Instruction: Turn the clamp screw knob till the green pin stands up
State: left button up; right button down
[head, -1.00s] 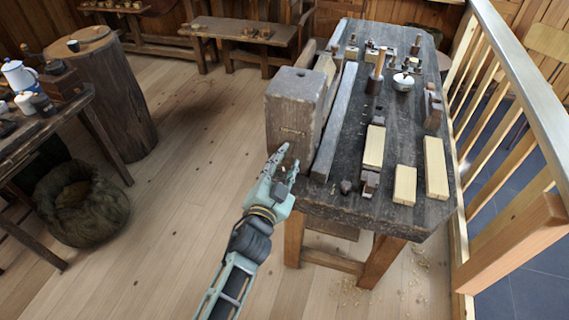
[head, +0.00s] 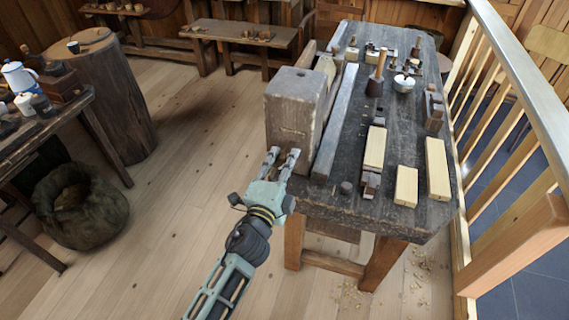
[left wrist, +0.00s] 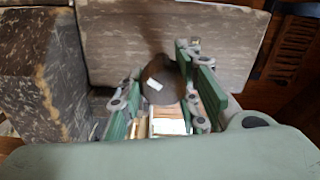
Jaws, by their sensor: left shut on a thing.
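The clamp screw knob (left wrist: 158,72) is a dark round knob with a small white mark, seen in the left wrist view in front of a brown wooden face. My left gripper (left wrist: 160,80) has its green-padded fingers on either side of the knob and is shut on it. In the head view my left gripper (head: 284,156) is at the near face of the big wooden clamp block (head: 290,125), at the bench's left corner; the knob is mostly hidden there by the fingers. I cannot make out a green pin in either view. My right gripper is not in view.
The dark workbench (head: 330,202) carries pale wood blocks (head: 406,187), a mallet (head: 376,78) and a white bowl (head: 404,83). A wooden railing (head: 510,70) runs along its right side. The plank floor left of my arm is clear up to a sack (head: 82,205).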

pick_arm(q)
jog(key=shift+s+d+f+m, duration=0.1)
jog(key=shift+s+f+m, duration=0.15)
jog(key=shift+f+m, duration=0.3)
jog(key=o, duration=0.9)
jog(key=shift+o, duration=0.8)
jog(key=shift+s, duration=0.1)
jog(key=shift+r, duration=0.3)
jog(key=v, duration=1.2)
